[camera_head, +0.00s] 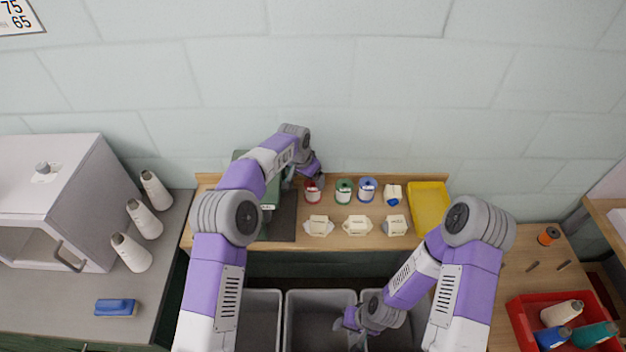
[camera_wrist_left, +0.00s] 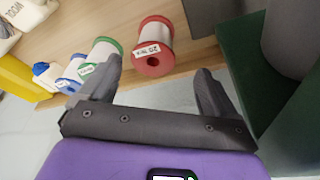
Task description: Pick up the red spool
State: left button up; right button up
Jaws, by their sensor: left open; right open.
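The red spool (camera_head: 312,191) stands on the wooden shelf in the head view, left of a green spool (camera_head: 344,190) and a blue spool (camera_head: 367,189). In the left wrist view the red spool (camera_wrist_left: 153,47) has red flanges and a white labelled body. My left gripper (camera_head: 318,172) is just behind and above it. In its wrist view the left gripper (camera_wrist_left: 158,85) is open and empty, with the red spool beyond the gap between its fingers. My right gripper (camera_head: 347,322) is low over the grey bins, apart from the spools, its fingers small in view.
A dark green machine (camera_head: 270,193) stands close left of the red spool, also in the wrist view (camera_wrist_left: 262,85). Several cream packets (camera_head: 357,226) lie in front of the spools. A yellow tray (camera_head: 429,207) is at the shelf's right. Grey bins (camera_head: 305,308) are below.

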aim_at(310, 186)
pick_arm(q)
jog(key=shift+w+f, duration=0.15)
jog(key=shift+f, duration=0.2)
jog(key=shift+d+f, duration=0.25)
jog(key=shift+f, duration=0.3)
jog(key=shift+d+f, duration=0.2)
jog(key=shift+f, duration=0.35)
jog(key=x, duration=0.4)
jog(key=shift+w+d+f, duration=0.1)
jog(key=shift+w+d, duration=0.15)
jog(key=shift+d, duration=0.05)
